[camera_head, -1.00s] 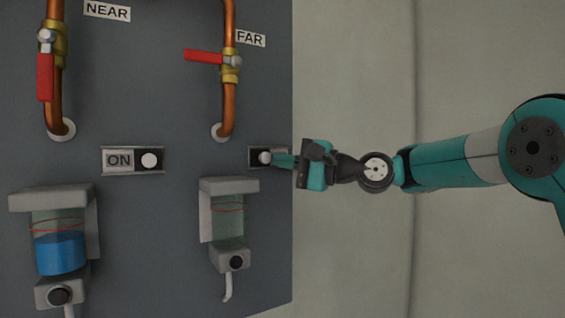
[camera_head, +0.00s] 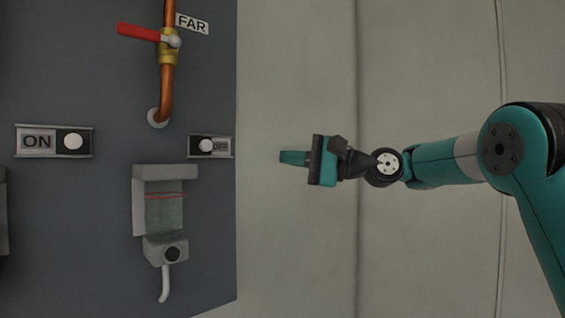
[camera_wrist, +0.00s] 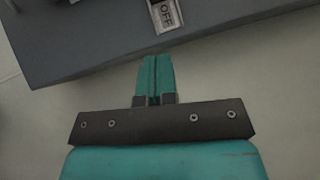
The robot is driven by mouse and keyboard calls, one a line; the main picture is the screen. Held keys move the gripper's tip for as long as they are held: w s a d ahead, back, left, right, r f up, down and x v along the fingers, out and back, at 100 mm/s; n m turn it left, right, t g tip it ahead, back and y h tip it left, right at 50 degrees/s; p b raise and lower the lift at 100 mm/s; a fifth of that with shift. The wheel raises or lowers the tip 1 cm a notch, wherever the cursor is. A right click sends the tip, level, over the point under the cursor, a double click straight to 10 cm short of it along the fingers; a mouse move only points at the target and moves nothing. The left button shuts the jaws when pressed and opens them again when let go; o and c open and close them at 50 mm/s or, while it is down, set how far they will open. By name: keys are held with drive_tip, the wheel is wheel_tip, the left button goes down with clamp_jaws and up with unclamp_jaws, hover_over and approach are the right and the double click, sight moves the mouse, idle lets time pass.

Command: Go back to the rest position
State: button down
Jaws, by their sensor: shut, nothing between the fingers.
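My gripper (camera_head: 293,158) is shut and empty, in the open to the right of the grey panel (camera_head: 90,215) and apart from it. In the wrist view its two teal fingers (camera_wrist: 155,78) lie together, pointing toward the panel's edge. The far slide switch (camera_head: 211,146) is left of my gripper, with its knob at the left and an OFF label showing at the right. The OFF label (camera_wrist: 165,14) also shows at the top of the wrist view.
The pale wall (camera_head: 300,250) around my arm looks clear.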

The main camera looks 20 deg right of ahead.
drive_tip(key=shift+a, duration=0.1)
drive_tip(key=s+a+f+n+g+h+b, duration=0.2)
drive_tip(key=s+a+f+n+h, duration=0.15)
drive_tip(key=s+f, duration=0.45)
drive_tip(key=s+a+f+n+g+h+b, duration=0.1)
drive_tip(key=s+a+f+n+h+b, duration=0.3)
drive_tip(key=f, duration=0.6)
drive_tip(key=s+d+f+n+g+h, duration=0.2)
drive_tip(key=s+f+n, duration=0.1)
drive_tip(key=s+f, duration=0.5)
drive_tip(key=s+d+f+n+g+h+b, duration=0.1)
drive_tip(key=s+d+f+n+g+h, duration=0.2)
drive_tip(key=s+f, duration=0.6)
drive_tip(key=s, duration=0.4)
drive_tip(key=shift+f+h, duration=0.2)
drive_tip(key=shift+h, duration=0.15)
